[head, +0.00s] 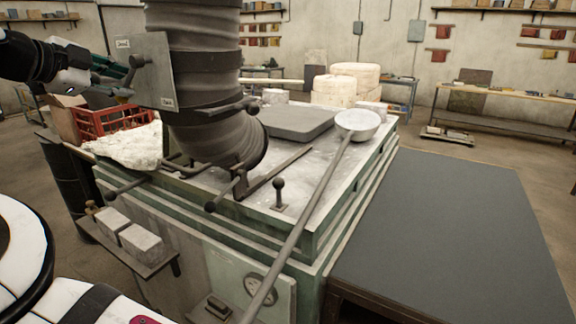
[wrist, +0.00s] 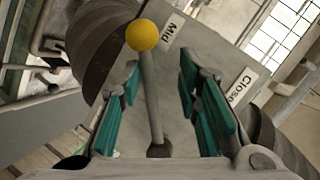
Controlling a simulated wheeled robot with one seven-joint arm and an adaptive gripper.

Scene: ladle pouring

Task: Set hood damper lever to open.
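The damper lever (wrist: 151,95) is a grey rod with a yellow ball knob (wrist: 142,35). It stands in front of a grey plate (wrist: 205,50) on the hood duct. In the wrist view the knob is just left of the "Mid" label (wrist: 172,29); the "Close" label (wrist: 242,87) is to the right. No "Open" label is readable. My gripper (wrist: 162,100) is open, its teal finger pads on either side of the rod with visible gaps. In the head view my gripper (head: 122,78) is at the plate's (head: 152,65) left edge, and the rod is largely hidden.
The ribbed duct (head: 205,60) rises right beside the plate. Below are a red crate (head: 110,118), a pale rough slab (head: 125,146) and the furnace top. A long-handled ladle (head: 357,122) lies across the furnace's right side. A dark flat surface (head: 450,230) at right is bare.

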